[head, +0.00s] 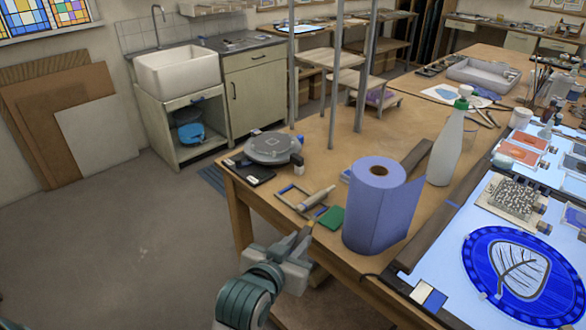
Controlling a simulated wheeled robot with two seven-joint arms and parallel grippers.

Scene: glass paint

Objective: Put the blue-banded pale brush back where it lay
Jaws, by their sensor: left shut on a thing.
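My left gripper (300,242) reaches in from the bottom, just off the near-left edge of the wooden table (240,178). It is shut on a narrow, dull-coloured thing between its fingers, taken as the blue-banded pale brush (304,236). Its band and most of its length are hidden or too small to make out. My right gripper is out of view.
A blue paper roll (382,205) stands close to the right of the gripper, with a white bottle (447,145) behind it. A grey round turntable (272,148) sits at the table's left corner. A lit panel with a blue leaf plate (475,272) fills the right.

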